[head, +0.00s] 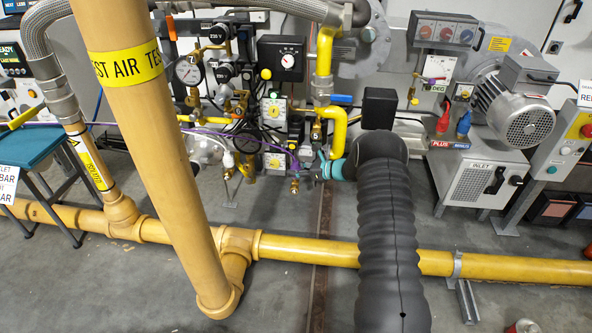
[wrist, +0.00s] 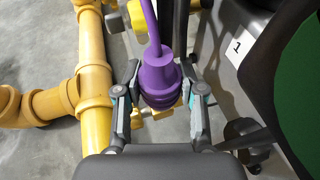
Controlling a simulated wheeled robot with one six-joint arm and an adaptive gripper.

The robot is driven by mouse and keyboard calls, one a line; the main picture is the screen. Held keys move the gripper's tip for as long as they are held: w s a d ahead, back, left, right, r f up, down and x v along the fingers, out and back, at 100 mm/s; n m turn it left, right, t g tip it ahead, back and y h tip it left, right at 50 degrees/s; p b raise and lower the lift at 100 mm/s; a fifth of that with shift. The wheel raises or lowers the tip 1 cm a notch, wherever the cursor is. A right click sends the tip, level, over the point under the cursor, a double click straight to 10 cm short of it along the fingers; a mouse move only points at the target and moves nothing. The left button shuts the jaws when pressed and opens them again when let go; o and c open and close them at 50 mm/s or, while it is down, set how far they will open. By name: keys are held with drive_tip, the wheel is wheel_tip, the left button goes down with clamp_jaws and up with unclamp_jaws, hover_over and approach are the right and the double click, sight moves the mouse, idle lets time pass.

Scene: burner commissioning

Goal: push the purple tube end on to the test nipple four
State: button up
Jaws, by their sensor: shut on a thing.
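In the wrist view my gripper (wrist: 162,82) is shut on the purple tube end (wrist: 160,78), a ribbed purple cuff between the two fingers. The thin purple tube (wrist: 149,20) leaves its far side toward the top of the picture. In the head view my gripper (head: 318,172) shows partly, with teal parts, in front of the pipework. There the purple tube (head: 230,134) runs across from the left toward it. I cannot pick out test nipple four in either view; no label with a 4 is readable.
A yellow floor pipe (head: 310,250) crosses the front, with an upright "TEST AIR" pipe (head: 150,150) at left. Gauges and valves crowd the back, including a gauge (head: 188,70). A motor blower (head: 515,105) stands right. The wrist view shows a plate marked 1 (wrist: 238,47) close at right.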

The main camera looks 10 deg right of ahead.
drive_tip(key=shift+f+b, duration=0.7)
drive_tip(key=shift+f, duration=0.15)
drive_tip(key=o, duration=1.3)
drive_tip(key=shift+d, duration=0.1)
drive_tip(key=v, duration=1.1)
drive_tip(key=shift+s+d+r, duration=0.1)
drive_tip(key=shift+s+d, duration=0.15)
drive_tip(key=shift+d, duration=0.05)
